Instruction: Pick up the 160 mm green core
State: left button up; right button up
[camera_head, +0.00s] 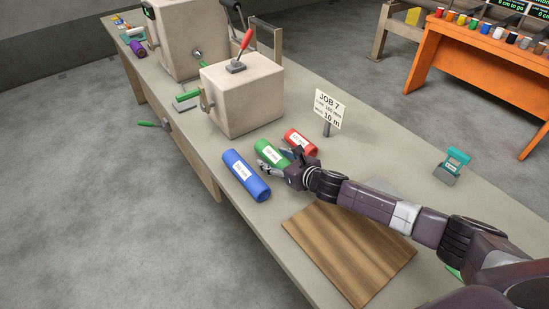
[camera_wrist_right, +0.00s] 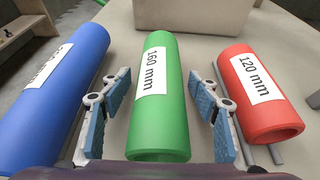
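The green core (camera_head: 268,153) lies on the grey table between a blue core (camera_head: 246,175) and a red core (camera_head: 300,142). In the right wrist view the green core (camera_wrist_right: 158,100) bears a white label reading 160 mm. My right gripper (camera_head: 278,164) is at the near end of the green core. In the right wrist view its two blue-padded fingers (camera_wrist_right: 160,110) stand open, one on each side of the green core, with gaps showing between pads and core. My left gripper is not in view.
The blue core (camera_wrist_right: 62,85) and red core (camera_wrist_right: 258,95) lie close outside the fingers. A beige machine box (camera_head: 240,98) stands behind the cores. A JOB 7 sign (camera_head: 330,108) stands at right. A wooden board (camera_head: 345,250) lies in front.

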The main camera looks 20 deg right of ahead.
jog(key=c, duration=1)
jog(key=shift+c, duration=0.7)
jog(key=shift+r, duration=0.15)
